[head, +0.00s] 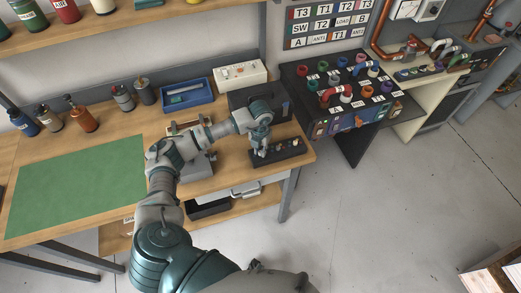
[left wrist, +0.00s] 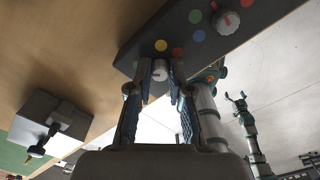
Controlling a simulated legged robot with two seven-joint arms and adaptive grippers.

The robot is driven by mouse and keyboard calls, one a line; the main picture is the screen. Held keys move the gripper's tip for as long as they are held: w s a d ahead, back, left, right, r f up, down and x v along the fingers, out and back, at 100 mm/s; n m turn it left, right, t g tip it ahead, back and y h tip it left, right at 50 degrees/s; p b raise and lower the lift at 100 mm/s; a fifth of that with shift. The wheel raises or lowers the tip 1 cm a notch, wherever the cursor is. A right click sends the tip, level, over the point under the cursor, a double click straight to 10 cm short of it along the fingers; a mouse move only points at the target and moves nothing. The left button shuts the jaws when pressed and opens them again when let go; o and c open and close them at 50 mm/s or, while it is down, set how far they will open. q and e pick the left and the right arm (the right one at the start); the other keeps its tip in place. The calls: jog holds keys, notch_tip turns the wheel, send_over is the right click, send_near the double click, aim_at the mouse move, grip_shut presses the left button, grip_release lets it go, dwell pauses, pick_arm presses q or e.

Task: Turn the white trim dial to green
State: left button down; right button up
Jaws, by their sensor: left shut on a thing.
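A small dark dial panel (head: 284,158) lies at the right end of the wooden bench. My left gripper (head: 261,152) reaches down to its left part. In the left wrist view my left gripper (left wrist: 160,82) is shut on a white dial (left wrist: 159,70), one finger on each side. A yellow dot (left wrist: 161,45) and a red dot (left wrist: 177,52) show beside it. The fingers hide part of the dial's surroundings, and I cannot tell where it points. My right gripper (left wrist: 236,98) is small in the left wrist view, open and apart from the panel.
A second dial (left wrist: 226,22), red and white, sits on the same panel with coloured dots around it. A blue tray (head: 187,97) and a white box (head: 240,75) stand behind on the bench. A grey block (left wrist: 48,128) is nearby. A green mat (head: 75,187) covers the left.

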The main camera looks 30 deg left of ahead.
aim_at(260, 151)
pick_arm(q)
jog(key=c, duration=1.1)
grip_release()
notch_tip(260, 151, up, 12)
jog(key=shift+w+a+f, duration=0.1)
